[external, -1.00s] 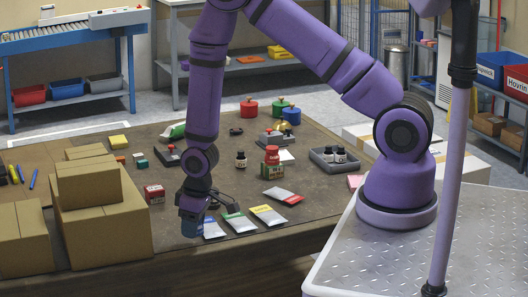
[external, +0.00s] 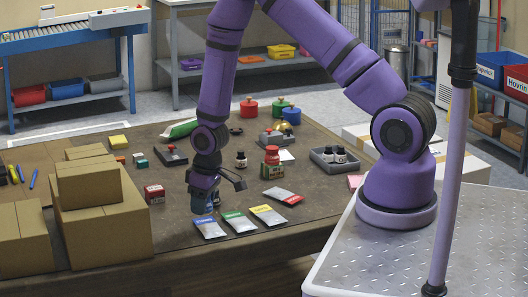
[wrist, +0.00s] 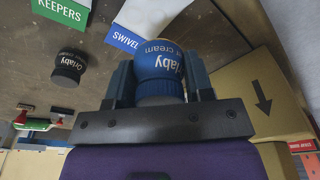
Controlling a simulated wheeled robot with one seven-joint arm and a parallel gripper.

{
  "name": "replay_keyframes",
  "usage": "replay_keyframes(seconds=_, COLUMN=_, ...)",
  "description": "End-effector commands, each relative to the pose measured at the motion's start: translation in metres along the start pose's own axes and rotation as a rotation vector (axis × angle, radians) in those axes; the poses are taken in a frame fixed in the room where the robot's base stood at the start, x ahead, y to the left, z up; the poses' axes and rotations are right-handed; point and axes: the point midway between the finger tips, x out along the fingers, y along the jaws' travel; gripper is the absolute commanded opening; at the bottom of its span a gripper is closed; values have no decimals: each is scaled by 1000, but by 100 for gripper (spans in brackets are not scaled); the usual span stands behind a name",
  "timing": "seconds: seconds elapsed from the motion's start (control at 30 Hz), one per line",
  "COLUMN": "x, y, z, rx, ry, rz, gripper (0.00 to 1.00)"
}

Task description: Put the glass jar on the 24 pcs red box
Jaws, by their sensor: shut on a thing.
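My gripper (external: 203,197) is shut on a small jar with a dark blue band lettered "Orlaby" and "cream" (wrist: 160,58). In the external view the jar is a small dark blue shape low between the fingers, just above the blue-topped pouch. Whether it is glass I cannot tell. A small red box (external: 154,193) stands on the table left of my gripper, beside the cartons. A red piece at the right edge of the wrist view (wrist: 302,146) may be the same box. Its print is too small to read.
Stacked cartons (external: 103,215) stand at left. Pouches with blue (external: 209,228), green (external: 238,221) and yellow (external: 267,214) tops lie beside my gripper.

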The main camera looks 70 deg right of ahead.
Motion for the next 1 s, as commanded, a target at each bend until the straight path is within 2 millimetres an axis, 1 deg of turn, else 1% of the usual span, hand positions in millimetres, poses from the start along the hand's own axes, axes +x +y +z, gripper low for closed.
replay_keyframes(seconds=0.03, x=-3, y=18, z=-15, rx=14, ry=5, rz=3, gripper=21)
replay_keyframes(seconds=0.1, x=-7, y=38, z=-30, rx=26, ry=4, rz=6, gripper=21)
replay_keyframes(seconds=0.2, x=-12, y=61, z=-45, rx=38, ry=2, rz=9, gripper=21)
replay_keyframes(seconds=0.3, x=-16, y=78, z=-55, rx=45, ry=1, rz=11, gripper=21)
replay_keyframes(seconds=0.43, x=-18, y=88, z=-64, rx=49, ry=1, rz=11, gripper=21)
replay_keyframes(seconds=0.57, x=-13, y=94, z=-84, rx=48, ry=1, rz=11, gripper=21)
replay_keyframes(seconds=1.0, x=11, y=123, z=-176, rx=48, ry=1, rz=11, gripper=21)
